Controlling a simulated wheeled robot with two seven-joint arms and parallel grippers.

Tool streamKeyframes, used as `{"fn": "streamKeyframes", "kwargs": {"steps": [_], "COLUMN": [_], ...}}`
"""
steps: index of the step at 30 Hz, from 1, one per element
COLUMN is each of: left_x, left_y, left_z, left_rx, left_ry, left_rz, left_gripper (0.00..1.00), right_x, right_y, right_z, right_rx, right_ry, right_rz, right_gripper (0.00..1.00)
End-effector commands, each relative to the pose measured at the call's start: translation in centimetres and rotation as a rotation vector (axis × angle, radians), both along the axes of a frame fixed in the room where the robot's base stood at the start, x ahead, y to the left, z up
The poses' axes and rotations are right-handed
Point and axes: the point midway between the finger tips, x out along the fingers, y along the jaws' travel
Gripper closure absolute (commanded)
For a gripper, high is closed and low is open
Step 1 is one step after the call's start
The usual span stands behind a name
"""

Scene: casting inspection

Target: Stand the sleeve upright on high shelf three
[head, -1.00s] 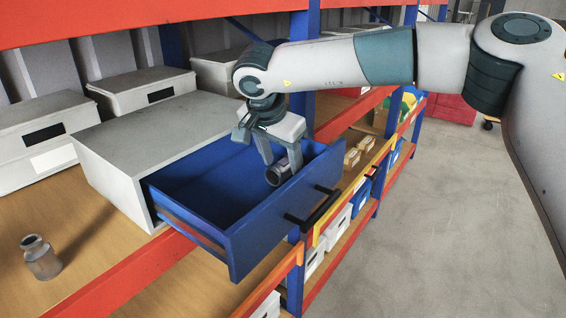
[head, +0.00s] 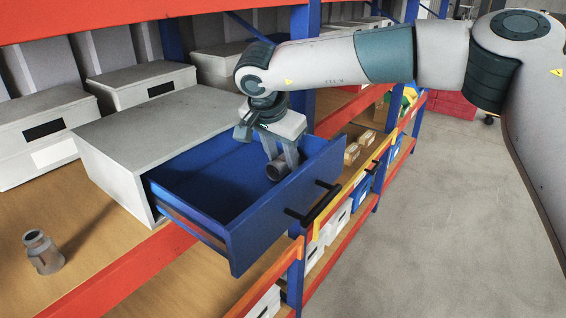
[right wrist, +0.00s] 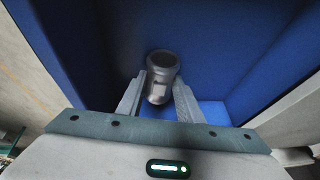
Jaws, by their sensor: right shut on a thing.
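A grey metal sleeve (head: 278,168) is inside the open blue drawer (head: 215,205), near its right end. My right gripper (head: 282,160) reaches down into the drawer and is shut on this sleeve. In the right wrist view the sleeve (right wrist: 160,78) sits between the two fingers (right wrist: 158,98), its dark open end facing away from the palm. Whether it touches the drawer floor I cannot tell. A second grey, bottle-shaped metal piece (head: 42,252) stands upright on the wooden shelf (head: 100,275) at the left. My left gripper is not in view.
The drawer slides out of a grey cabinet (head: 150,140) and its black handle (head: 312,205) faces the aisle. White lidded boxes (head: 140,87) line the back. Orange beams (head: 150,15) cross above and along the shelf front. A blue post (head: 300,75) stands close behind my right gripper.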

Motion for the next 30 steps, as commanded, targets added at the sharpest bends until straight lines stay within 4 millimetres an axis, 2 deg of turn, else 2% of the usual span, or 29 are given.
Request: {"fn": "streamKeyframes", "kwargs": {"steps": [8,22,30], "left_x": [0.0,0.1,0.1], "left_y": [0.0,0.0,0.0], "left_z": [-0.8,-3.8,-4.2], "left_rx": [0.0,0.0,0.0], "left_ry": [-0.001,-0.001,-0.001], "left_rz": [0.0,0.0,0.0], "left_gripper": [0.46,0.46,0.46], "right_x": [0.1,0.1,0.0], "right_y": [0.0,0.0,0.0], "right_z": [1.1,8.2,10.1], "right_rx": [0.001,0.002,0.0], "right_ry": [-0.003,-0.004,-0.001], "right_rz": [-0.002,-0.003,0.0], "right_gripper": [1.0,1.0,1.0]}}
